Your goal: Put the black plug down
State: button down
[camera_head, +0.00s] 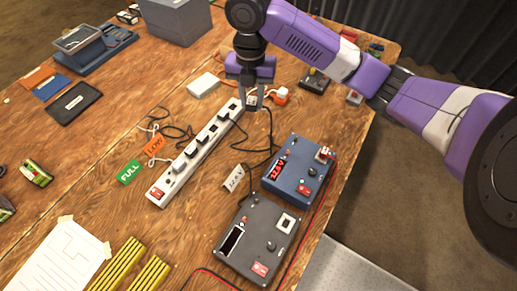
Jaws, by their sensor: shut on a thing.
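My gripper (255,103) points down over the far end of the white power strip (177,172). It is shut on the black plug (253,98), of which only a small dark part with a pale face shows between the fingers. A black cable (270,130) hangs from near the fingers and curves down toward the chargers. Whether the plug touches the strip or the table cannot be told. Several black plugs or switches show along the strip.
A blue charger (299,168) with a red display and a dark grey charger (257,238) lie near the right table edge. A white box (203,85), an orange-white plug (281,96) and a "12 V" tag (233,178) lie nearby. Green "FULL" (129,172) and orange "LOW" (154,145) tags lie left.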

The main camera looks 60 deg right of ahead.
notch_tip(320, 180, down, 20)
jog(key=shift+r+p, duration=0.1)
jog(key=shift+p, duration=0.4)
jog(key=c, duration=1.1)
grip_release()
jog(key=shift+f, duration=0.2)
jog(key=shift+r, duration=0.1)
